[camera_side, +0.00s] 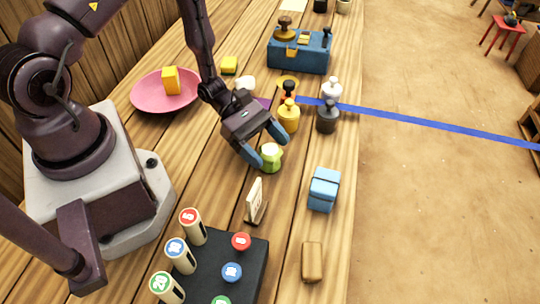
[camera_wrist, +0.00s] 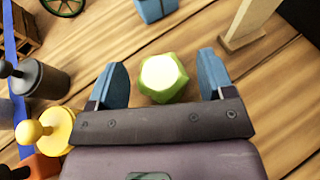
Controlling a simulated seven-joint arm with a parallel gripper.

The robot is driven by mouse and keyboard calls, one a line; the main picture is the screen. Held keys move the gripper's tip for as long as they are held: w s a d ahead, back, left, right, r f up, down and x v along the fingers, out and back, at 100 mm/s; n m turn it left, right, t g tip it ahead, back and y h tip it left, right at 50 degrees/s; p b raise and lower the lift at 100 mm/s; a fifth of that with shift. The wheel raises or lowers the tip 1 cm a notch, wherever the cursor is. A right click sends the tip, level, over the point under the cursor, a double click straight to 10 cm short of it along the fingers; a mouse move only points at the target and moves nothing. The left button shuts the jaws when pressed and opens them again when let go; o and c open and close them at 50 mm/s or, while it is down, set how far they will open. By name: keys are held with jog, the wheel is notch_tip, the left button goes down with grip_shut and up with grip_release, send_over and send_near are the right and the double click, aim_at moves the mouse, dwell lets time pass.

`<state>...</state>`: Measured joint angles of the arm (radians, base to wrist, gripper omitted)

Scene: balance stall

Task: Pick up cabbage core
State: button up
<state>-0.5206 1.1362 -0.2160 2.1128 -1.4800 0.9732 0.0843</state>
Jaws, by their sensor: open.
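The cabbage core (camera_side: 270,157) is a small green faceted piece with a pale top, standing on the wooden table. In the wrist view the cabbage core (camera_wrist: 163,78) lies between the two blue fingertips, with a gap on each side. My gripper (camera_side: 262,150) is open and low over the table, its fingers on either side of the core. It also shows in the wrist view (camera_wrist: 160,84). I cannot tell how far the fingertips are above the tabletop.
A yellow bottle (camera_side: 289,117) and a dark grey one (camera_side: 327,117) stand just behind. A small upright sign (camera_side: 256,201), a blue box (camera_side: 324,190) and a brown block (camera_side: 312,262) are nearer. A pink dish (camera_side: 145,98) holds a yellow block (camera_side: 171,80).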

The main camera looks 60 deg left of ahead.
jog(key=shift+w+d+f, duration=0.1)
jog(key=shift+d+f, duration=0.1)
jog(key=shift+d, duration=0.2)
jog(key=c, duration=1)
jog(key=shift+r, duration=0.2)
